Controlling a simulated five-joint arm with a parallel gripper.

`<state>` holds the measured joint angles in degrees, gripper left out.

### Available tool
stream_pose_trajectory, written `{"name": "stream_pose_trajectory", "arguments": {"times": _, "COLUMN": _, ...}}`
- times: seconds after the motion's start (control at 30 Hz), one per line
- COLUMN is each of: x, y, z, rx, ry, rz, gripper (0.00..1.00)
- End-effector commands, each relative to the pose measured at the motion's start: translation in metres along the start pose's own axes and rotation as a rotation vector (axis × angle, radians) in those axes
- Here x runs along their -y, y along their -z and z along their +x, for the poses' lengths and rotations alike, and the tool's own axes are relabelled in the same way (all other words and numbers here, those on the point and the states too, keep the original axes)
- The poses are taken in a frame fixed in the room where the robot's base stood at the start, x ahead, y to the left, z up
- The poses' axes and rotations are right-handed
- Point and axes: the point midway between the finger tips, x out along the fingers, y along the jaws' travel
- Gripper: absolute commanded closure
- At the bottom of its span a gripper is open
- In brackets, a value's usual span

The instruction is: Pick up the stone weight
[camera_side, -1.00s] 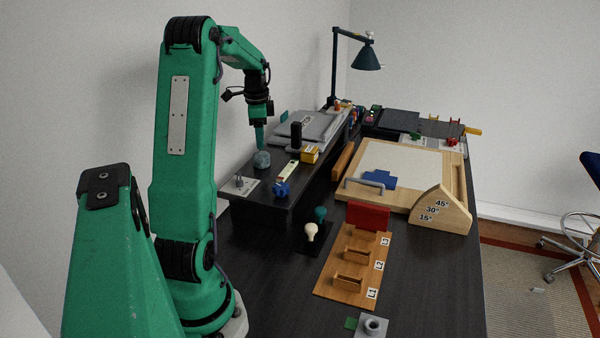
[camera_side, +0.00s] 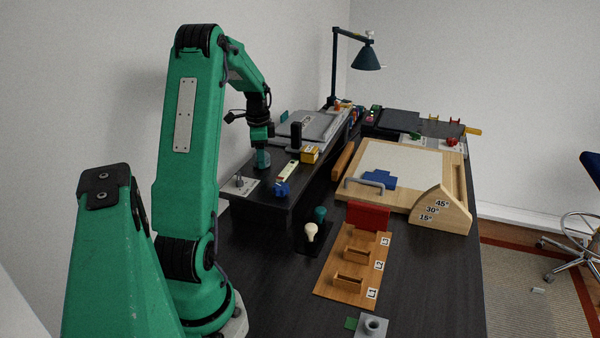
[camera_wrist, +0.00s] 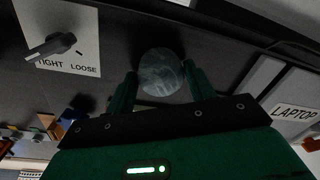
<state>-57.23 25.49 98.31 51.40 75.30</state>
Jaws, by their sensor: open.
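The stone weight (camera_wrist: 160,72) is a round, grey-green mottled piece on the dark raised shelf. In the wrist view it lies between the tips of my gripper (camera_wrist: 163,88), whose two green fingers are apart on either side of it. I cannot tell whether either finger touches it. In the side view my gripper (camera_side: 262,155) points down at the stone weight (camera_side: 262,164), and its fingers hide part of the stone.
A plate with a knob, marked TIGHT and LOOSE (camera_wrist: 85,45), lies beside the stone; it also shows in the side view (camera_side: 246,187). A blue knob (camera_side: 281,189), a yellow box (camera_side: 311,154), a black upright piece (camera_side: 295,137) and a grey laptop (camera_side: 318,125) share the shelf.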

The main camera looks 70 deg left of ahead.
Motion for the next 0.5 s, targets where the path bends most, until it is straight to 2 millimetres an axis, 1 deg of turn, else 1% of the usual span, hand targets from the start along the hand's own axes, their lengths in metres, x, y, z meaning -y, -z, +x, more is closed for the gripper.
{"name": "stream_pose_trajectory", "arguments": {"times": 0.03, "x": -0.0004, "y": -0.0001, "z": 0.0042, "rx": 0.000, "ry": -0.002, "rz": 0.000, "gripper": 0.46}}
{"name": "stream_pose_trajectory", "arguments": {"times": 0.13, "x": 0.0000, "y": 0.0001, "z": 0.0082, "rx": 0.000, "ry": 0.001, "rz": 0.000, "gripper": 0.46}}
{"name": "stream_pose_trajectory", "arguments": {"times": 0.5, "x": 0.0001, "y": 0.0001, "z": 0.0087, "rx": 0.000, "ry": 0.001, "rz": 0.000, "gripper": 0.46}}
